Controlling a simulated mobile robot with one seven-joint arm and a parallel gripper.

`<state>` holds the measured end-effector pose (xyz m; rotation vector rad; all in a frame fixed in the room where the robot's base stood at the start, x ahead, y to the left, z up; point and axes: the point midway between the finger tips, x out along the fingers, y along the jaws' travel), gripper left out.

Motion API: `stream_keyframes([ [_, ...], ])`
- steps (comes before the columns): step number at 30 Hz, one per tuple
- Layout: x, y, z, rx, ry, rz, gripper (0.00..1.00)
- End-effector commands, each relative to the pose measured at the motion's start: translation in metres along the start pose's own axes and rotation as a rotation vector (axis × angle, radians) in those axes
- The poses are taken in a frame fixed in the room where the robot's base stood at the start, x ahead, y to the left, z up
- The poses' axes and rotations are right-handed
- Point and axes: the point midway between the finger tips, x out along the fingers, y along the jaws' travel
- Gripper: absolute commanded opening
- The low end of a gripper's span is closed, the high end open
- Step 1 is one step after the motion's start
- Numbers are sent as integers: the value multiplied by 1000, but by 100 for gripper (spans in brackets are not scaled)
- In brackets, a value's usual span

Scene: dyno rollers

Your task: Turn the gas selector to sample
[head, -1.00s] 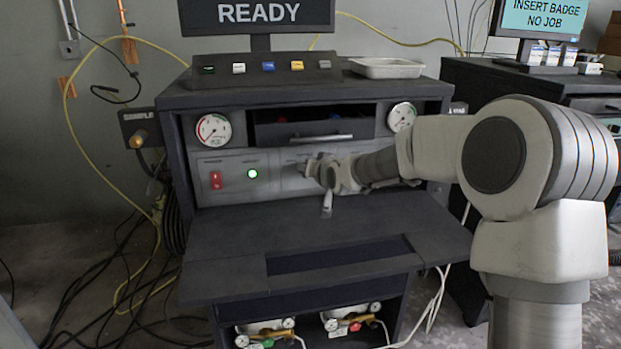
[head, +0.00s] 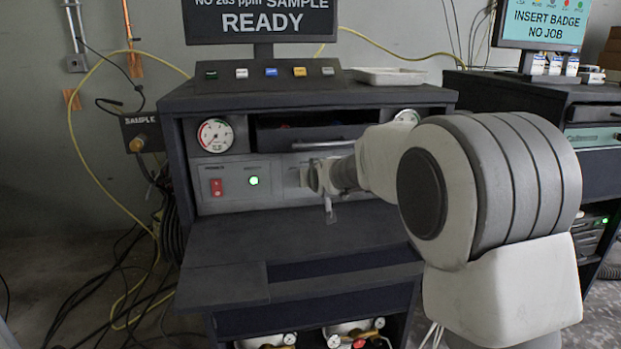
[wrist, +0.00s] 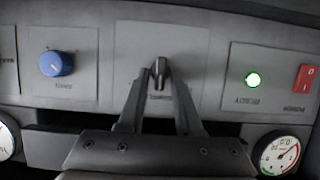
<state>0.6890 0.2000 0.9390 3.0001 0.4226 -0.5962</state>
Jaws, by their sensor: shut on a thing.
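The gas selector is a small grey knob (wrist: 160,66) on the light-grey panel (wrist: 125,70) in the wrist view, which shows the panel upside down. My gripper (wrist: 160,80) has its two fingers converged on the knob, one on each side, and is shut on it. The knob stands roughly upright in that picture; the lettering around it is too small to read. In the head view my gripper (head: 312,175) is at the panel front and hides the selector. The monitor (head: 262,18) above reads "SAMPLE" and "READY".
A red switch (head: 216,187), a lit green lamp (head: 253,181) and a gauge (head: 215,135) sit left of my gripper. A blue knob (wrist: 57,63) is on the same panel. A drawer handle (head: 322,145) is just above my gripper; the dark shelf (head: 225,240) below is clear.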

Motion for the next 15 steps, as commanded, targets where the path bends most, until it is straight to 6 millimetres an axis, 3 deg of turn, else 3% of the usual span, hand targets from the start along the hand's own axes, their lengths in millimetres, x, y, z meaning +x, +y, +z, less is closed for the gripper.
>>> stream_keyframes([
  [9, 0, 0, 0, -1, -1, 0, 0],
  [10, 0, 0, 0, -1, -1, 0, 37],
  [12, 0, 0, 0, -1, -1, 0, 45],
  [15, 0, 0, 0, -1, -1, 0, 45],
])
